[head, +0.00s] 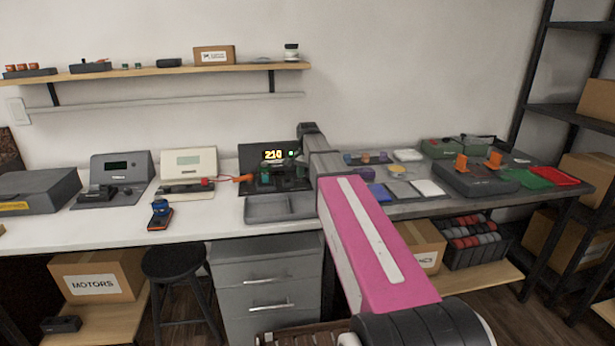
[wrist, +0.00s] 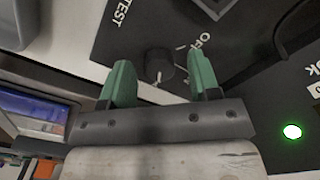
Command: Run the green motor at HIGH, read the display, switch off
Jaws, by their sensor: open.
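The black test unit (head: 247,158) stands on the bench against the wall. Its lit display (head: 273,154) appears to read 210 in yellow, with a small green light beside it. A small green object (head: 265,177), apparently the green motor, sits on its front. In the wrist view my gripper (wrist: 160,82) is open, its two green-padded fingers on either side of the dark round knob (wrist: 158,64). Contact with the knob cannot be told. OFF and TEST are printed nearby; the knob's exact setting is unclear. A green light (wrist: 292,131) glows at the right.
A grey tray (head: 268,218) lies in front of the test unit. A cream meter (head: 189,163) and a grey meter (head: 122,170) stand to the left. My arm hides part of the bench right of the unit. Coloured parts and a dark station (head: 474,184) occupy the right side.

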